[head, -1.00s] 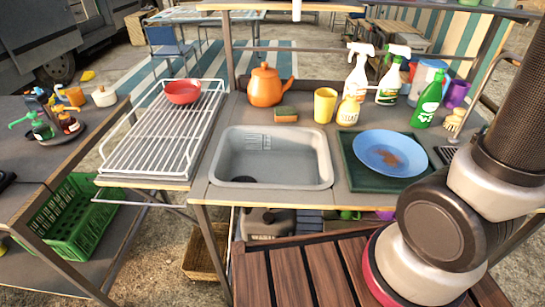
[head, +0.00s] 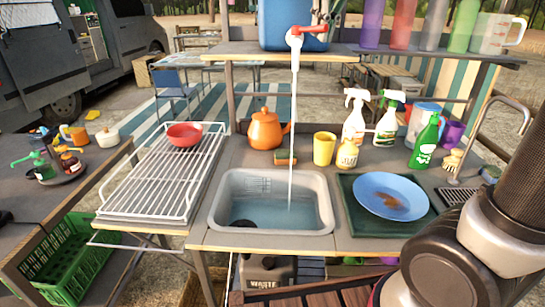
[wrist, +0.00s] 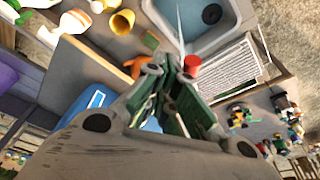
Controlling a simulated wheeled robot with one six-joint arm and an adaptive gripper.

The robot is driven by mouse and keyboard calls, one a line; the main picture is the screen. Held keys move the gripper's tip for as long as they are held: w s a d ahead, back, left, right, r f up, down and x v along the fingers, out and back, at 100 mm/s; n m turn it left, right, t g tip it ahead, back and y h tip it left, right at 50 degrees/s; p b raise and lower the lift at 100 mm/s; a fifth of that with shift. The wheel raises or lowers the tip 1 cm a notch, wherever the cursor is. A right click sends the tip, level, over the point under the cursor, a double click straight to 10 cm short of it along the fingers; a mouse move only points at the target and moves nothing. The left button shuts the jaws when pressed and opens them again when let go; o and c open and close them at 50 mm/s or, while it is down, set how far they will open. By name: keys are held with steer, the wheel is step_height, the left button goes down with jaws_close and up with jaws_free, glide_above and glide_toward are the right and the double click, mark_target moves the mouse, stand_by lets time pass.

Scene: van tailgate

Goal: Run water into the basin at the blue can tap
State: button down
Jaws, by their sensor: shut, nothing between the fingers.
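The blue can (head: 270,22) stands on the upper shelf, with a white tap (head: 294,41) and red handle (head: 312,30) at its front. A thin stream of water (head: 292,130) runs from the tap into the grey basin (head: 222,190), where water covers the bottom. The wrist view also shows the blue can (wrist: 92,100), the stream (wrist: 180,28) and the basin (wrist: 160,12). My gripper (wrist: 172,68) is shut and empty in that view, near the can. The head view shows only my arm at the right, not the fingers.
A wire rack (head: 150,185) with a red bowl (head: 185,134) lies left of the basin. A blue plate (head: 390,195) on a green tray sits right. Tumblers (head: 404,24) line the shelf.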

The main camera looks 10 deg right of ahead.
steer(key=shift+s+a, duration=0.2)
steer(key=shift+s, duration=0.3)
steer(key=shift+s+a, duration=0.15)
steer(key=shift+s, duration=0.3)
steer(key=r, duration=0.4)
steer(key=shift+w+r, duration=0.25)
steer(key=shift+r, duration=0.1)
steer(key=s+a, duration=0.3)
steer(key=a, duration=0.2)
steer(key=shift+s+a, duration=0.15)
steer(key=shift+a, duration=0.05)
steer(key=shift+f, duration=0.1)
steer(key=shift+s+x, duration=0.25)
steer(key=shift+x, duration=0.85)
steer(key=shift+s+x, duration=0.25)
steer(key=shift+x, duration=0.85)
steer(key=shift+d+f, duration=0.1)
steer(key=shift+d, duration=0.15)
stand_by(3.0)
